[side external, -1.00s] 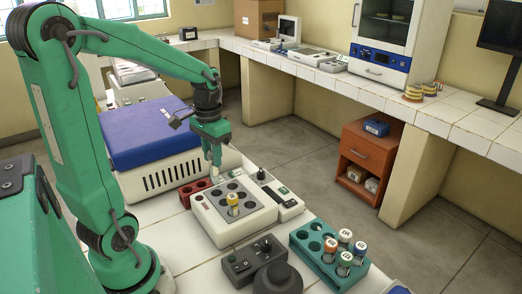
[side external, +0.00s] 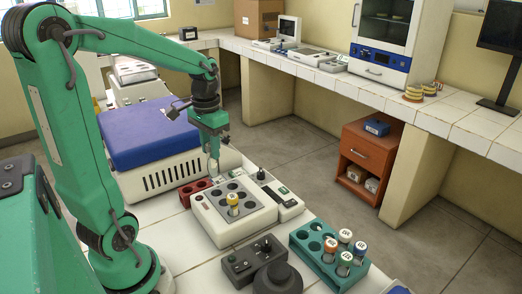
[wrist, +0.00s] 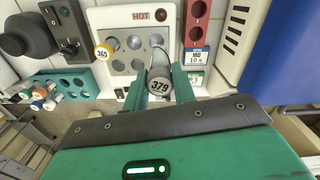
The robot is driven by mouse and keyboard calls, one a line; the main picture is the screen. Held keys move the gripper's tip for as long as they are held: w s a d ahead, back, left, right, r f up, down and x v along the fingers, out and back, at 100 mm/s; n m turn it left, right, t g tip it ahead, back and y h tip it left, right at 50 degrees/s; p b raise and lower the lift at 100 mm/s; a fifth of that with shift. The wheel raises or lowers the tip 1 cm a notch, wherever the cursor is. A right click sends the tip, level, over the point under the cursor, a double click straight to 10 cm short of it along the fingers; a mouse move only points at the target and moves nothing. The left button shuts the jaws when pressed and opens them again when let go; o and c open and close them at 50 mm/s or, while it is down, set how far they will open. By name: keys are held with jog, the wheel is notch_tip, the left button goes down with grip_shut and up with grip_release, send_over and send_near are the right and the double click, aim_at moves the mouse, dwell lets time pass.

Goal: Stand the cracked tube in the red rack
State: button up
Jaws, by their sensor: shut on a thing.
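My gripper (side external: 213,152) is shut on a grey-capped tube marked 379 (wrist: 159,86), seen end-on between the fingers in the wrist view. It hangs near the far edge of the white heating block (side external: 206,222), which reads HOT in the wrist view (wrist: 115,18). I cannot tell whether its lower end is clear of the block, and no crack can be made out. The red rack (side external: 189,197) sits just left of the block, partly hidden behind it. It shows at the upper right in the wrist view (wrist: 187,28), with empty holes visible.
A yellow-capped tube marked 365 (side external: 233,199) stands in the block. A teal rack (side external: 301,247) at the right holds several capped tubes. A dark control box with a knob (side external: 240,268) is in front. A blue-lidded machine (side external: 145,130) stands behind the red rack.

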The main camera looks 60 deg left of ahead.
jog(key=a, duration=0.8)
jog(key=shift+s+f, duration=0.2)
jog(key=shift+s, duration=0.25)
jog(key=shift+f, duration=0.15)
jog(key=shift+f, duration=2.75)
jog(key=shift+f, duration=0.5)
jog(key=shift+f, duration=0.65)
jog(key=shift+f, duration=0.25)
jog(key=shift+f, duration=1.45)
